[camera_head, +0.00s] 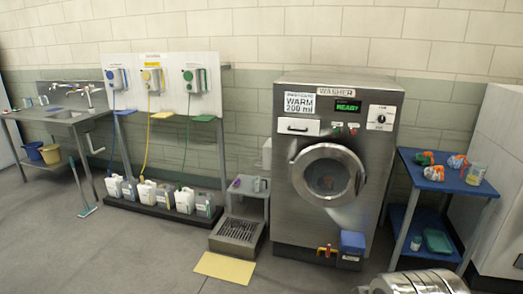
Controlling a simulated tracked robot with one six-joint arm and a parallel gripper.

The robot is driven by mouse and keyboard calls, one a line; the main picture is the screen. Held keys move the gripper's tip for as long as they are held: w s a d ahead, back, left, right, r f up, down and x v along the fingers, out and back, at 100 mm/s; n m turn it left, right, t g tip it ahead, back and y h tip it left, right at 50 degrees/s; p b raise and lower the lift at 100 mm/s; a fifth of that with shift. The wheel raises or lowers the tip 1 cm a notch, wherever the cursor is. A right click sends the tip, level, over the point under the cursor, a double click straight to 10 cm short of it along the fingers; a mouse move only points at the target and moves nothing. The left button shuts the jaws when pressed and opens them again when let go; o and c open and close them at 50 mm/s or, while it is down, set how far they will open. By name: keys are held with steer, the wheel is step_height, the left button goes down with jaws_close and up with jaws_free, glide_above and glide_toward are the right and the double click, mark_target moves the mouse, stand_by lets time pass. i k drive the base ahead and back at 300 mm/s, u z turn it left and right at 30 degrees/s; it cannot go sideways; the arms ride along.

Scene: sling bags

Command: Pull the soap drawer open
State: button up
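The washer (283,180) is a grey steel machine standing against the wall. Its soap drawer (298,127) is a white front panel with a dark handle, at the machine's upper left. The drawer front looks flush with the machine, so it appears shut. The round glass door (327,176) below it also looks closed. My gripper cannot be made out in this view.
A blue table (440,186) with bundled cloths stands right of the washer. A blue box (352,242) and red-yellow valve (327,251) sit low on the front. Floor at front left is clear.

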mark_target(306, 126)
steer(key=u, duration=0.45)
steer(key=i, duration=0.7)
steer(key=u, duration=0.65)
steer(key=i, duration=1.85)
steer(key=z, duration=0.5)
steer(key=i, duration=0.7)
steer(key=z, duration=0.85)
steer(key=i, duration=0.6)
steer(key=z, duration=0.35)
